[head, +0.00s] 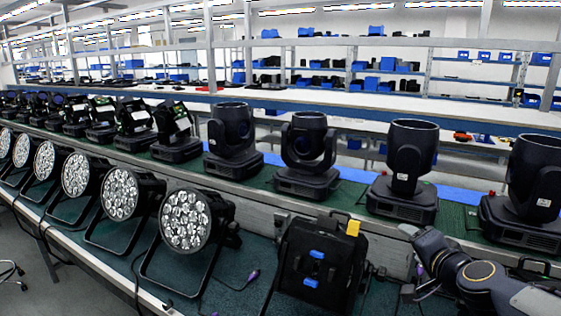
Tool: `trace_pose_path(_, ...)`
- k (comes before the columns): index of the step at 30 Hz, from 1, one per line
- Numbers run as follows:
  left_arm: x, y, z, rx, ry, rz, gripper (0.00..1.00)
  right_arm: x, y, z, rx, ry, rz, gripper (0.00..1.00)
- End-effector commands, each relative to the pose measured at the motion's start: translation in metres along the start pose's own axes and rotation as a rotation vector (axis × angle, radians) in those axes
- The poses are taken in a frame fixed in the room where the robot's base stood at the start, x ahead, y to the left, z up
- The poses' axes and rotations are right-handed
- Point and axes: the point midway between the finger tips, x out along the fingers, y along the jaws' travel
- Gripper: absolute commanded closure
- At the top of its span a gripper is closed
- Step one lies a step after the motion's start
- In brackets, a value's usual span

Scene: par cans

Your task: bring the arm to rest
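Several black par cans with round LED faces stand in a row on the lower bench, running from the far left to a near one (185,220) at the middle; another (121,194) is just left of it. A dark unit (318,262) with blue clips and a yellow tab stands right of them, its LED face not visible. My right arm enters at the lower right. Its gripper (418,262) is near the bench, right of the dark unit and apparently apart from it. Its fingers are too unclear to tell open from shut. My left gripper is not in view.
Black moving-head lights (307,155) line the raised green shelf behind; one (405,170) stands just behind my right gripper. Cables and a purple connector (253,276) lie on the lower bench. Racks with blue bins (387,63) fill the background. Floor shows at lower left.

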Motion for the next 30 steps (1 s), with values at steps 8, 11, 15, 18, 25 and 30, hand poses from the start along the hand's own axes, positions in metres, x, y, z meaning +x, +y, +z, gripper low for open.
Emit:
trace_pose_path(8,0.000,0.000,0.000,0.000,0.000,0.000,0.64,-0.138,0.050,0.121,-0.391,-0.469,0.013,0.37)
trace_pose_path(11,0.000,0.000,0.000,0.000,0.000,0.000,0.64,-0.175,0.084,0.150,-0.494,-0.589,0.071,0.37)
trace_pose_path(15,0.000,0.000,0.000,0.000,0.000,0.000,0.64,-0.210,0.121,0.175,-0.587,-0.699,0.149,0.37)
trace_pose_path(18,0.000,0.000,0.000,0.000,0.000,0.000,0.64,-0.222,0.136,0.183,-0.620,-0.739,0.184,0.37)
trace_pose_path(25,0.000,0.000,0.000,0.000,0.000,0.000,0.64,-0.227,0.141,0.186,-0.633,-0.757,0.199,0.37)
trace_pose_path(30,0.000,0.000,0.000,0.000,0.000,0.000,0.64,-0.227,0.141,0.186,-0.632,-0.756,0.198,0.58)
